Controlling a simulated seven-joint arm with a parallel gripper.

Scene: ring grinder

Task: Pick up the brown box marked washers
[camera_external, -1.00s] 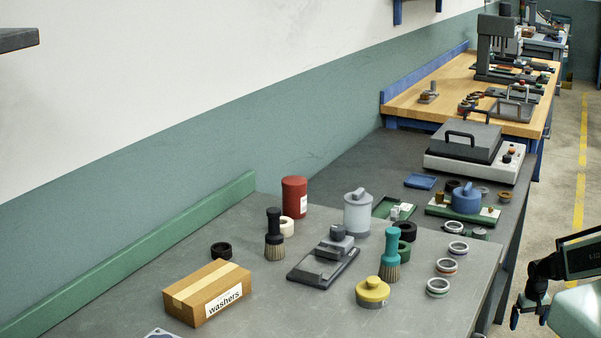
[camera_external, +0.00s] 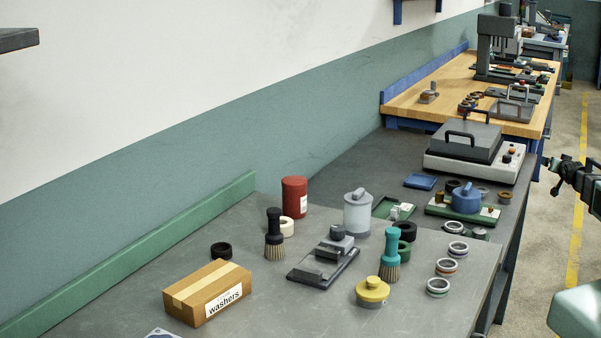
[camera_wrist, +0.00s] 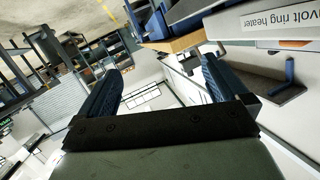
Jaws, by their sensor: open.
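The brown box marked washers (camera_external: 207,293) sits on the near left of the grey workbench (camera_external: 310,306), with its white label facing the front right. My gripper (camera_external: 551,174) is at the right edge of the external view, raised beside the benches and far from the box. In the wrist view my gripper (camera_wrist: 165,80) has its two blue-grey fingers wide apart with nothing between them. The box does not show in the wrist view.
A black ring (camera_external: 221,250), dark brush (camera_external: 274,235), red can (camera_external: 294,197), grey fixture (camera_external: 325,257), teal brush (camera_external: 390,256) and yellow-topped pot (camera_external: 372,291) stand around the bench. A green rail (camera_external: 140,254) runs along the wall side. Bare bench lies right of the box.

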